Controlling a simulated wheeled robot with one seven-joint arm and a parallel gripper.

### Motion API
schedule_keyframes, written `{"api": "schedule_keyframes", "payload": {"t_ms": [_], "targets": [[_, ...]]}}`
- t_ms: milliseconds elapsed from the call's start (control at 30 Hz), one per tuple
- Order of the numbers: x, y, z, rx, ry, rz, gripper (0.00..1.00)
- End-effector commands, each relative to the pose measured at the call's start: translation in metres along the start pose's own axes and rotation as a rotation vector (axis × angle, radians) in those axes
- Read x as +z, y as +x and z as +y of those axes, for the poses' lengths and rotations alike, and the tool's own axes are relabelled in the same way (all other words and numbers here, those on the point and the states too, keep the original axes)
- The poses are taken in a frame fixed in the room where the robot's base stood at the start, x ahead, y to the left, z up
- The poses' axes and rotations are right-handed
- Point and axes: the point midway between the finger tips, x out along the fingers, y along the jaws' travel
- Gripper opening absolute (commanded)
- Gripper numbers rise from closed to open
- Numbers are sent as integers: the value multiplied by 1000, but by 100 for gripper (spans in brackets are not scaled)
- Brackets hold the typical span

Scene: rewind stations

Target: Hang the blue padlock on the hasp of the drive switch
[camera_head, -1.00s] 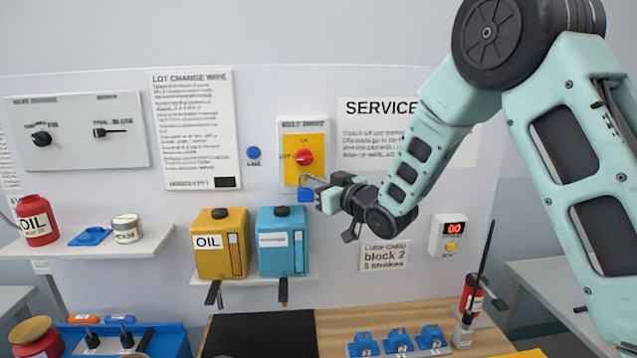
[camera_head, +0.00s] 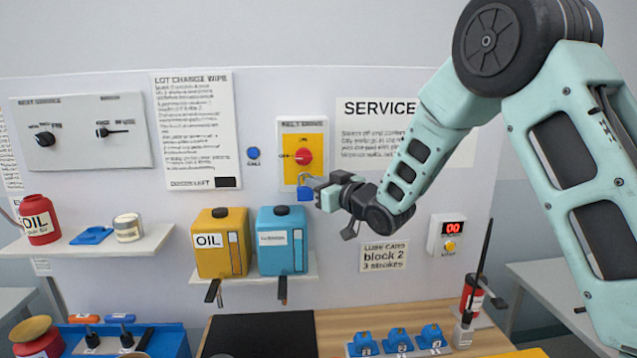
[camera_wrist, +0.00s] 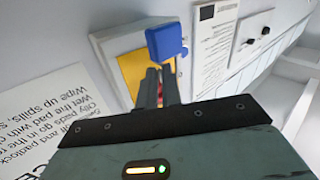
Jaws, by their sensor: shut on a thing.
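The blue padlock (camera_head: 305,196) is at the lower edge of the drive switch's yellow plate, its grey shackle pointing up. My gripper (camera_head: 316,192) is shut on the padlock from the right. The wrist view shows the padlock (camera_wrist: 166,41) at the tips of my gripper (camera_wrist: 158,75). The drive switch (camera_head: 303,140) is a white box with a yellow plate and a red knob (camera_head: 304,156) pointing left. The switch box also shows in the wrist view (camera_wrist: 113,45). The hasp is hidden or too small to make out, so I cannot tell whether the shackle is around it.
Below the switch, a yellow oil can (camera_head: 210,262) and a blue can (camera_head: 272,262) stand on a small shelf (camera_head: 245,281). A round blue button (camera_head: 254,153) is left of the switch. Several blue blocks (camera_head: 397,341) sit on the bench. The wall right of the gripper holds printed sheets.

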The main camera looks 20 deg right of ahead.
Motion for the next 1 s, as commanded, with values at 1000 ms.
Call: {"api": "schedule_keyframes", "payload": {"t_ms": [1000], "targets": [[3, 6, -1, 5, 3, -7, 32]]}}
